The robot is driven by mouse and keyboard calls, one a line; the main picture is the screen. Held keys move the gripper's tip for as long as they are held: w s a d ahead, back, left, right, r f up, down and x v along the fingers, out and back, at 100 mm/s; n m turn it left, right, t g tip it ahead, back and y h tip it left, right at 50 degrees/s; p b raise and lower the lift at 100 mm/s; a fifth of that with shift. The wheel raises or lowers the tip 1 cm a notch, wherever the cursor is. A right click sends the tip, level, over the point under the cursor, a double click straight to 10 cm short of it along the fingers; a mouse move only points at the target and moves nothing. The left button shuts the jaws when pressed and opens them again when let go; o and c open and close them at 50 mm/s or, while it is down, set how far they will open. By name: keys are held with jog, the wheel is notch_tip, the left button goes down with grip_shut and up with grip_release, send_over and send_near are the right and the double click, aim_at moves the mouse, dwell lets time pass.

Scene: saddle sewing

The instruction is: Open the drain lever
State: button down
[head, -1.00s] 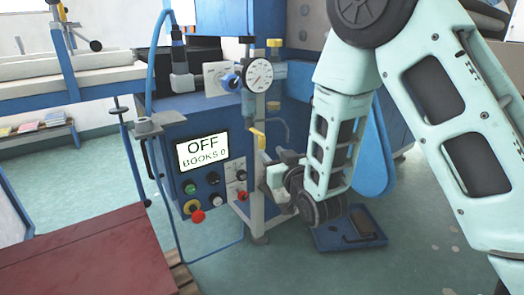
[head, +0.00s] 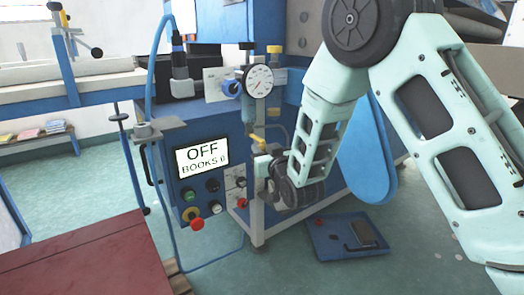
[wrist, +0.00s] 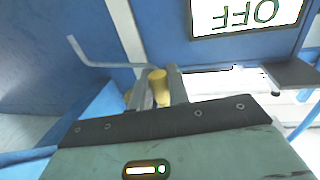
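The drain lever, a yellow-handled lever (head: 258,142), is on the front of the blue machine, below the round gauge. In the wrist view the yellow handle (wrist: 158,85) shows between the two grey fingers of my gripper (wrist: 160,84). One finger is on each side of it, very close. I cannot tell whether they touch it. In the head view my gripper (head: 262,166) is at the lever, just under the yellow handle, and its fingertips are hard to make out.
A control panel (head: 200,185) with an OFF display, knobs and a red button is left of my gripper. The gauge (head: 258,82) and pipes are above. A blue tray (head: 325,245) lies on the floor below. A red-topped table (head: 85,260) is at the front left.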

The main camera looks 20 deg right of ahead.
jog(key=shift+d, duration=0.1)
jog(key=shift+w+d+n+g+y+p, duration=0.1)
jog(key=shift+w+d+n+g+y, duration=0.3)
jog(key=shift+n+y, duration=0.85)
jog(key=shift+w+d+n+g+y+p, duration=0.1)
jog(key=shift+w+d+n+g+y, duration=0.15)
jog(key=shift+d+n+g+y, duration=0.9)
jog(key=shift+w+a+n+g+y+p, duration=0.1)
jog(key=shift+w+a+n+g+y, duration=0.35)
jog(key=shift+y, duration=1.45)
jog(key=shift+s+d+t, duration=0.15)
jog(key=shift+d+t, duration=0.15)
jog(key=c, duration=1.4)
grip_release()
